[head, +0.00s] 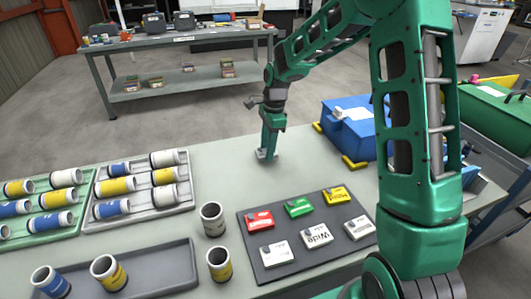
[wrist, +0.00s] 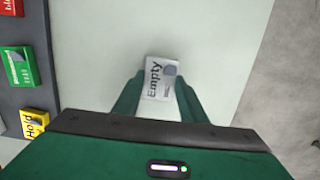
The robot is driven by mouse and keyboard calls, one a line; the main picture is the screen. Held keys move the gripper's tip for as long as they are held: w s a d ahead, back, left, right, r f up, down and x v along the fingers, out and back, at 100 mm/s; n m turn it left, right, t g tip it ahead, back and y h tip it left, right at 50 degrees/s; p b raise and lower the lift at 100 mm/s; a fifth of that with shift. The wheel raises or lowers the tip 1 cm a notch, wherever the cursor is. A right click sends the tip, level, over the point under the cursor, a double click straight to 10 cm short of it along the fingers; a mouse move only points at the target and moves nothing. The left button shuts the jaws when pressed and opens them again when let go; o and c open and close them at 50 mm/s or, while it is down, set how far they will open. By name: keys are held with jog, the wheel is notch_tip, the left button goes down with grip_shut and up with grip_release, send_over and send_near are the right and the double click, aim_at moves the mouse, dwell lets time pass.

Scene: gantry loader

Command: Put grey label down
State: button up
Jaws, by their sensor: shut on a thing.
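The grey label (wrist: 160,79), a small pale block marked "Empty", sits between the two fingers of my gripper (wrist: 157,98) in the wrist view. My gripper is shut on it. In the head view my gripper (head: 266,152) points down over the bare middle of the worktable (head: 220,160), with the label (head: 262,157) at its fingertips. The label is at or very close to the table surface; I cannot tell whether it touches. The fingers cover part of its sides.
A dark mat (head: 256,222) with red, green, yellow and white labels lies nearer me. A blue box (head: 350,130) stands to the right. Trays of canisters (head: 112,220) are at left, and loose canisters (head: 212,219) stand beside the mat. The table around my gripper is clear.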

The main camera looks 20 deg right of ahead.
notch_tip(320, 180, down, 2)
jog(key=o, duration=1)
jog(key=shift+r, duration=0.1)
jog(key=r, duration=0.4)
jog(key=d+r, duration=0.1)
jog(key=r, duration=0.7)
jog(key=shift+d, duration=0.15)
